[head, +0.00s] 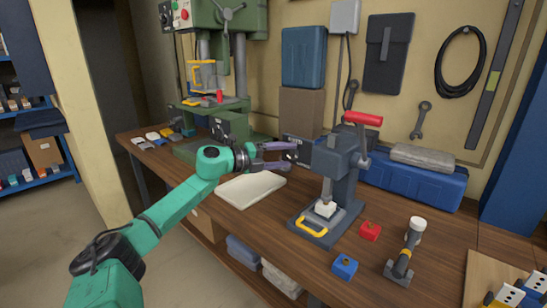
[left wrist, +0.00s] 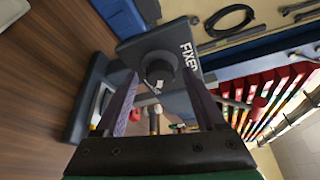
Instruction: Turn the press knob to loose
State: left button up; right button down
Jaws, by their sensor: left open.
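The grey press (head: 345,170) stands on the bench, with a red handle on top and a yellow-handled base. In the left wrist view the black round press knob (left wrist: 159,68) sits on a grey plate (left wrist: 128,52). The word FIXED is printed on the plate to the right of the knob. My left gripper (head: 291,152) is open at the press's left side, its fingers pointing at the plate. In the left wrist view, its fingertips (left wrist: 161,76) lie on either side of the knob; I cannot tell whether they touch it. The right gripper is out of view.
A pale flat pad (head: 250,190) lies beneath my left arm. A green drill press (head: 215,150) and a blue toolbox (head: 425,186) stand behind.

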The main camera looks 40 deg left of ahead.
pick_arm(q)
jog(key=shift+s+a+f+b, duration=0.25)
jog(key=shift+s+b, duration=0.1)
jog(key=shift+s, duration=0.15)
jog(key=b+v, duration=0.1)
jog(key=v, duration=1.2)
jog(key=shift+r, duration=0.25)
jog(key=shift+s, duration=0.15)
